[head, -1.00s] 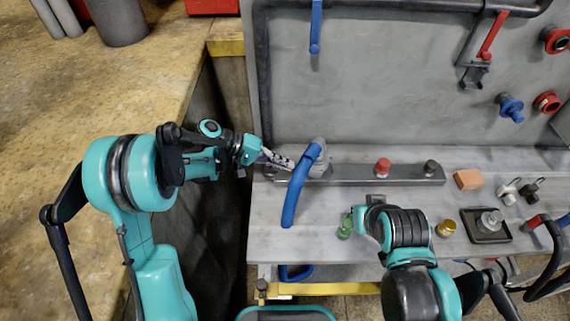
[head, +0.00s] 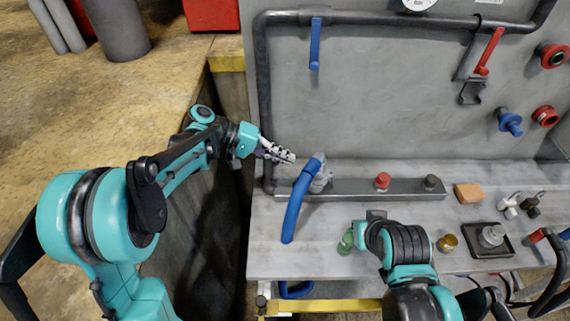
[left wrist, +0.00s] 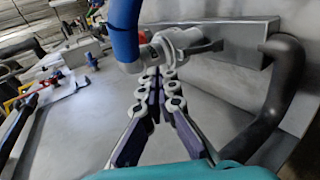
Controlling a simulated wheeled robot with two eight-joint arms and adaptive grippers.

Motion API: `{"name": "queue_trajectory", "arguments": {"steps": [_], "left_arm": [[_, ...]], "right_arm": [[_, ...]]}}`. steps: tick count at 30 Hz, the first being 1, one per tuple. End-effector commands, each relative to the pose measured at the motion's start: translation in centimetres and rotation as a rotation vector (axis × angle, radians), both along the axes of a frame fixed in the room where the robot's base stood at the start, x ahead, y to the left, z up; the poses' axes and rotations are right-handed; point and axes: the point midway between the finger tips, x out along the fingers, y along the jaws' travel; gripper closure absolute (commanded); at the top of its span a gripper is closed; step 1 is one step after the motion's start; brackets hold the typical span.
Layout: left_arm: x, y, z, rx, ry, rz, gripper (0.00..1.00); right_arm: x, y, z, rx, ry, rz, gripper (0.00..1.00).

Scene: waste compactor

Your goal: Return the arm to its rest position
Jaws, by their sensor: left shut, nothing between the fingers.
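My left gripper (head: 284,156) is shut and empty, at the left end of the workbench. It is just left of the grey fitting (head: 321,180) that carries the blue-handled lever (head: 298,205). In the left wrist view my closed fingers (left wrist: 157,75) point at the grey fitting (left wrist: 183,47), with the blue handle (left wrist: 125,28) above left of them. I cannot tell whether the fingertips touch the fitting. My right arm shows at the lower right in the head view; its fingers are hidden behind its wrist.
The workbench (head: 275,262) carries a grey bar (head: 405,186) with red and black knobs, an orange block (head: 467,193), a green bottle (head: 346,242) and small fittings. An upright grey panel (head: 380,90) with pipes and valves stands behind. A dark gap lies left of the bench.

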Motion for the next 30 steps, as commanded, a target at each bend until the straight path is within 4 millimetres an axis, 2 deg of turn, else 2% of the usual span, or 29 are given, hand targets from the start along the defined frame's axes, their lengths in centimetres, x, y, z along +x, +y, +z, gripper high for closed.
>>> {"name": "queue_trajectory", "arguments": {"steps": [15, 19, 23, 30], "left_arm": [[0.0, 0.0, 0.1, 0.000, 0.000, 0.000, 1.00], [-0.6, 0.2, 0.4, 0.030, -0.008, 0.015, 1.00], [-2.5, 1.2, 0.7, 0.128, -0.036, 0.061, 1.00], [-8.1, 5.4, 0.5, 0.404, -0.151, 0.179, 1.00]], "right_arm": [[0.0, 0.0, 0.0, 0.000, 0.000, 0.000, 1.00], [0.0, 0.0, 0.0, 0.000, 0.000, 0.000, 1.00], [0.0, 0.0, 0.0, 0.000, 0.000, 0.000, 1.00], [0.0, 0.0, 0.0, 0.000, 0.000, 0.000, 1.00]]}}
